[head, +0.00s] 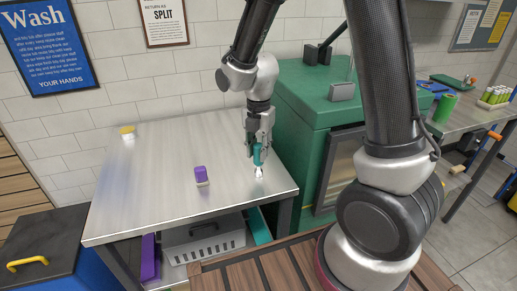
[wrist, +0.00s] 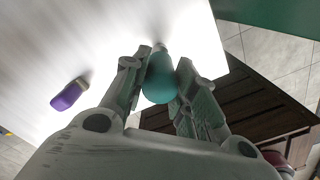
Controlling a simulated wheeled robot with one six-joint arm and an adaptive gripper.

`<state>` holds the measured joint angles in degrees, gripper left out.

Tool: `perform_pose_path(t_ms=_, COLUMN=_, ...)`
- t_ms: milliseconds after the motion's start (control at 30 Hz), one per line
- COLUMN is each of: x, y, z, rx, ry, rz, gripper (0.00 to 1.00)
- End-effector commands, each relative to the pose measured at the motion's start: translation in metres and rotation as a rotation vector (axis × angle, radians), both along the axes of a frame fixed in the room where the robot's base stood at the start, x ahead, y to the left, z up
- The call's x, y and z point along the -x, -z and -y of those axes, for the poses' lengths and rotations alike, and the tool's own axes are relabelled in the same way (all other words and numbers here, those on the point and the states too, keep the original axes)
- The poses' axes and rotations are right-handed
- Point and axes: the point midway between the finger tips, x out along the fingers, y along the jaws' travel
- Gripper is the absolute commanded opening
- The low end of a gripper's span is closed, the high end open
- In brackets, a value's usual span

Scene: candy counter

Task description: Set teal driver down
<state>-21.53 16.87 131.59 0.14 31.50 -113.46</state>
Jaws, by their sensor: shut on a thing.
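The teal driver (head: 257,156) is held upright between the fingers of my gripper (head: 259,143), over the right part of the steel table (head: 150,170). Its pale lower end points down and is at or just above the tabletop; I cannot tell if it touches. In the wrist view the teal handle (wrist: 160,80) sits between the two fingertips of my gripper (wrist: 160,68), which is shut on it.
A purple-handled tool (head: 200,175) stands left of my gripper and shows in the wrist view (wrist: 69,95). A yellow-topped thing (head: 127,132) is at the table's far left. A green cabinet (head: 300,115) stands right of the table. The table's middle is mostly clear.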

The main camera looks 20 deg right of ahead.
Motion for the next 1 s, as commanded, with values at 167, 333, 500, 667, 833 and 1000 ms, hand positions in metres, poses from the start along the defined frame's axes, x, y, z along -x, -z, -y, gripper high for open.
perform_pose_path(t_ms=167, x=0.0, y=0.0, z=0.0, rx=0.0, ry=0.0, rz=0.0, gripper=0.0)
perform_pose_path(t_ms=333, x=0.0, y=0.002, z=0.0, rx=0.0, ry=0.0, rz=0.0, gripper=0.4)
perform_pose_path(t_ms=500, x=0.0, y=0.002, z=0.0, rx=0.0, ry=0.0, rz=0.0, gripper=0.49)
perform_pose_path(t_ms=667, x=0.0, y=0.002, z=0.0, rx=0.0, ry=0.0, rz=0.0, gripper=0.49)
perform_pose_path(t_ms=833, x=-0.001, y=-0.011, z=0.0, rx=-0.001, ry=0.0, rz=0.003, gripper=0.49)
perform_pose_path(t_ms=1000, x=-0.002, y=-0.047, z=0.0, rx=-0.002, ry=0.0, rz=0.006, gripper=0.49)
